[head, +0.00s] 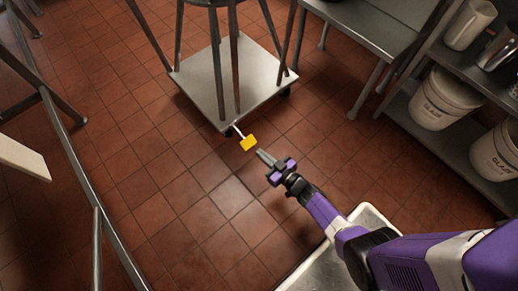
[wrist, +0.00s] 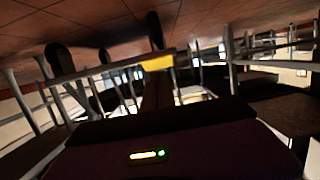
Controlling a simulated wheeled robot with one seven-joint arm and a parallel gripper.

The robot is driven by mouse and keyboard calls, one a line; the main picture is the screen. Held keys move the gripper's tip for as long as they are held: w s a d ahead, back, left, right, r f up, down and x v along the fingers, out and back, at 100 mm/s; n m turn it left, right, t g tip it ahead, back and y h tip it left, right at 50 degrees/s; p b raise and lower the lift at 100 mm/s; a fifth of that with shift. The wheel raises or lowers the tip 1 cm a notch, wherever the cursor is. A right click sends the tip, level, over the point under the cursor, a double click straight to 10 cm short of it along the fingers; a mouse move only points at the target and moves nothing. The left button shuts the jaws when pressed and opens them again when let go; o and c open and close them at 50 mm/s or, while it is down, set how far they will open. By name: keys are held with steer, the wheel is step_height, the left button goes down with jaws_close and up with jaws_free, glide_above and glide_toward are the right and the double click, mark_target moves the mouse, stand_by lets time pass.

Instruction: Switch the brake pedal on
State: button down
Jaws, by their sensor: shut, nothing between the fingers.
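The brake pedal (head: 248,142) is a small yellow plate on a short light arm. It sticks out from the near corner of a low grey wheeled platform (head: 205,88), just above the floor. In the wrist view the yellow pedal (wrist: 157,62) shows near the middle, in front of the platform's edge. My gripper (head: 261,154) is shut and empty. Its tips point at the pedal from the lower right, close to it. I cannot tell whether they touch.
A stool (head: 236,65) stands on the platform. A metal table (head: 372,25) is behind right. Shelves with white buckets (head: 443,100) stand at right. A pale-rimmed tray or top (head: 372,213) lies under my arm. The tiled floor (head: 150,190) at left of my gripper is clear.

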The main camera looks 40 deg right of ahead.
steer(key=s+f, duration=0.2)
steer(key=s, duration=0.4)
steer(key=shift+s+f, duration=0.2)
steer(key=shift+s, duration=0.15)
steer(key=shift+d, duration=0.1)
steer(key=d+r+h, duration=0.3)
steer(key=d+r, duration=0.2)
steer(key=r, duration=0.4)
steer(key=s+a+r+y, duration=0.1)
steer(key=s+a+r, duration=0.5)
steer(key=r, duration=0.4)
steer(key=s+a+r+y, duration=0.1)
steer(key=s+a+r, duration=0.3)
steer(key=s+r, duration=0.5)
steer(key=s+a+r+y, duration=0.1)
steer(key=s+a+r, duration=0.5)
steer(key=r, duration=0.6)
step_height(320, 180, up, 34)
steer(key=d+p, duration=0.1)
steer(key=p, duration=3.3)
steer(key=shift+d, duration=0.25)
